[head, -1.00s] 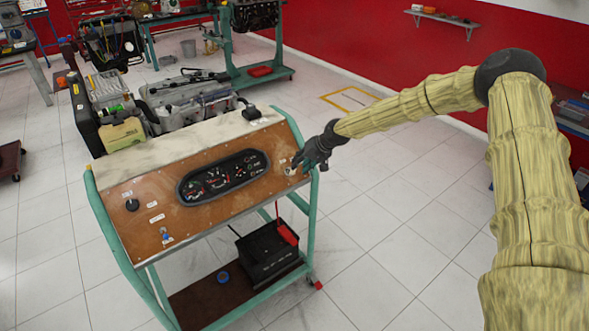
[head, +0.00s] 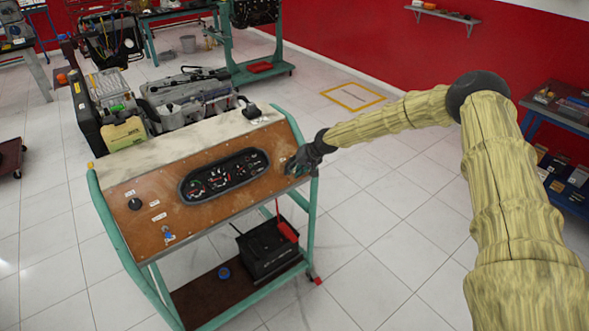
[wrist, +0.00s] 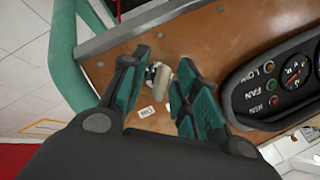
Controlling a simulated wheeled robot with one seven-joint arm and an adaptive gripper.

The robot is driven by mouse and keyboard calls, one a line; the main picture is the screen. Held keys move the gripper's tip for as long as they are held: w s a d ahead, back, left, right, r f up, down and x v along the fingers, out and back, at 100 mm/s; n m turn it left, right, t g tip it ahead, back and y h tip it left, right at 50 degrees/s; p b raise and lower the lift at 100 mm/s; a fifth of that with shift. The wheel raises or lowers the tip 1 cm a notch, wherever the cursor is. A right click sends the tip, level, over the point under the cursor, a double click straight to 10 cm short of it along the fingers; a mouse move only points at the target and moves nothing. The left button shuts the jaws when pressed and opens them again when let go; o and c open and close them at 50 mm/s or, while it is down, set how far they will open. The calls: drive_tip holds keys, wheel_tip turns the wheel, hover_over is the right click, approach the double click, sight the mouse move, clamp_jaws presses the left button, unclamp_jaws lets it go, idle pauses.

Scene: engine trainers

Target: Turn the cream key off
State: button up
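The cream key (wrist: 164,84) sticks out of the brown instrument panel (wrist: 120,75) in the wrist view. A small white label (wrist: 146,111) is beside it. My gripper (wrist: 163,62) is open, with its two green-padded fingers on either side of the key. The key looks closer to the right finger; I cannot tell whether they touch. In the head view my gripper (head: 290,167) is at the right end of the panel (head: 165,205) and hides the key.
The panel sits on a green-framed stand (head: 311,225) with a black battery (head: 268,255) on its lower shelf. A gauge cluster (head: 223,175) is left of my gripper in the head view. Open tiled floor (head: 400,230) lies to the right.

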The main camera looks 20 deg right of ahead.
clamp_jaws()
drive_tip(key=n+h+b, duration=0.1)
drive_tip(key=n+b, duration=0.2)
drive_tip(key=b, duration=0.1)
drive_tip(key=shift+a+f, duration=0.1)
drive_tip(key=shift+f, duration=0.05)
drive_tip(key=shift+n+h+b, duration=0.8)
drive_tip(key=shift+n+b, duration=0.95)
drive_tip(key=shift+n, duration=0.15)
unclamp_jaws()
drive_tip(key=shift+r, duration=0.2)
